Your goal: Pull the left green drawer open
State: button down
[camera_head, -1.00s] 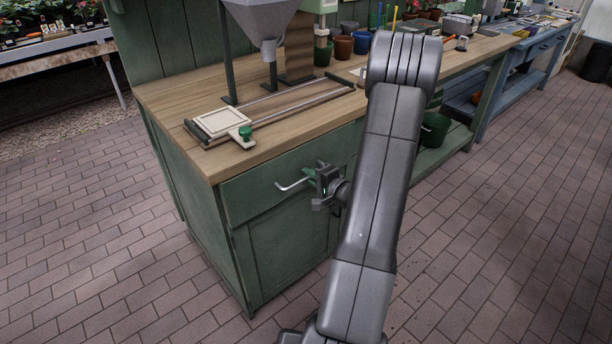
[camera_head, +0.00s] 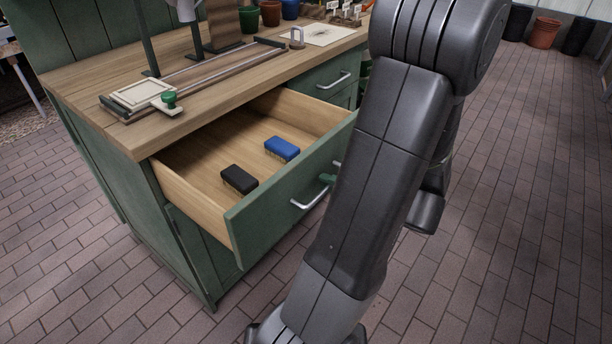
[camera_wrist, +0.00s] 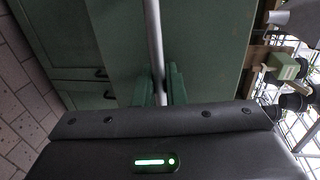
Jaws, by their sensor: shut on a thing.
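The left green drawer (camera_head: 280,208) is pulled well out of the bench in the head view, its wooden inside showing. Its silver bar handle (camera_head: 307,200) runs across the green front, the right part hidden behind my arm. In the wrist view the handle (camera_wrist: 154,35) passes between the green fingers of my gripper (camera_wrist: 160,87), which is shut on it. In the head view my arm hides most of my gripper; a green finger shows at the handle. A black brush (camera_head: 239,179) and a blue brush (camera_head: 282,149) lie in the drawer.
The wooden worktop (camera_head: 85,75) above holds a rail frame with a pale tray (camera_head: 142,93), pots and a funnel stand. A second green drawer (camera_head: 325,76) to the right is shut. The brick floor (camera_head: 520,220) to the right is clear.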

jog(key=f+v, duration=0.1)
jog(key=v, duration=0.5)
jog(key=shift+d+f+b, duration=0.2)
jog(key=shift+b, duration=0.15)
jog(key=shift+s, duration=0.15)
jog(key=c, duration=1.6)
grip_release()
jog(key=shift+c, duration=0.2)
jog(key=p+v, duration=0.2)
jog(key=v, duration=1.1)
jog(key=shift+s+d, duration=0.2)
jog(key=shift+d, duration=0.15)
jog(key=shift+w+a, duration=0.1)
jog(key=b+x, duration=0.2)
jog(key=x, duration=1.1)
jog(key=shift+w+a, duration=0.15)
jog(key=shift+a, duration=0.15)
